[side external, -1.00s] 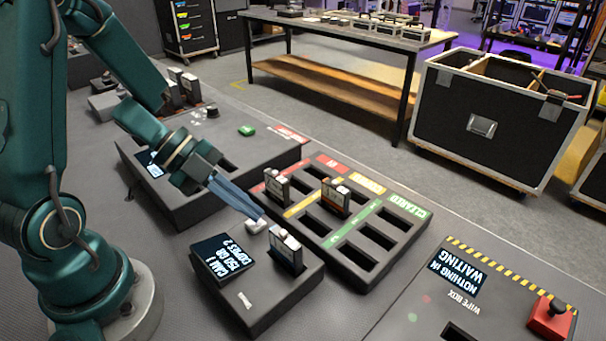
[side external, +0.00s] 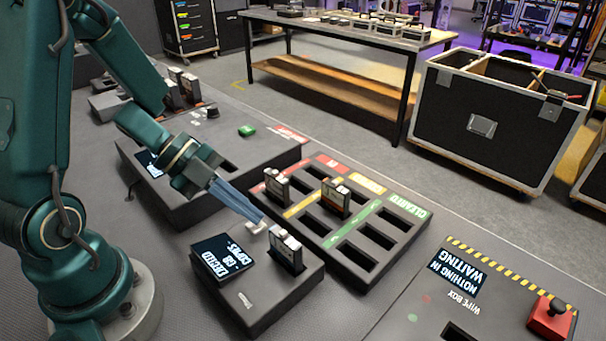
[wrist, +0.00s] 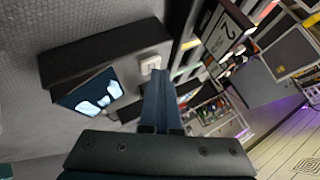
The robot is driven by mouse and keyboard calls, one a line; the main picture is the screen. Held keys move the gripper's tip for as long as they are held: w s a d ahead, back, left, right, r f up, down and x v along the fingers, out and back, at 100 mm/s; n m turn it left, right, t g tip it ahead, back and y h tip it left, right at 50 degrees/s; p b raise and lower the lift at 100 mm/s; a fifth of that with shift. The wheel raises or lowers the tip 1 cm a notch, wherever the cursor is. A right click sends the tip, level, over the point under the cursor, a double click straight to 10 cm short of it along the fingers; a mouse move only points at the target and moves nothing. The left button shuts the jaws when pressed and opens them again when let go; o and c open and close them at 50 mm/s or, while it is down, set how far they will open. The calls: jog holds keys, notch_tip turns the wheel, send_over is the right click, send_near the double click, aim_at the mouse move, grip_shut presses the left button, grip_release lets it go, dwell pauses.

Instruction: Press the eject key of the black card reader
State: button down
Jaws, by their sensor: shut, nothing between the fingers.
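The black card reader (side external: 262,302) stands at the front centre with a lit screen (side external: 222,257); its upside-down text is hard to read. A card (side external: 286,248) stands upright in the reader's slot. The pale eject key (side external: 252,229) is at the reader's back edge. My gripper (side external: 262,220) is shut and empty, its fingertips at the key, partly hiding it. In the wrist view the fingertips (wrist: 157,74) meet the white key (wrist: 150,63) or nearly so; exact contact cannot be told. The screen (wrist: 92,94) also shows there.
Right behind the reader is a slotted tray (side external: 367,279) with red, yellow and green bands and two upright cards. A larger dark console (side external: 180,209) is to the left.

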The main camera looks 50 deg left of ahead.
aim_at(249, 223)
jog(key=shift+r, duration=0.9)
jog(key=shift+r, duration=2.5)
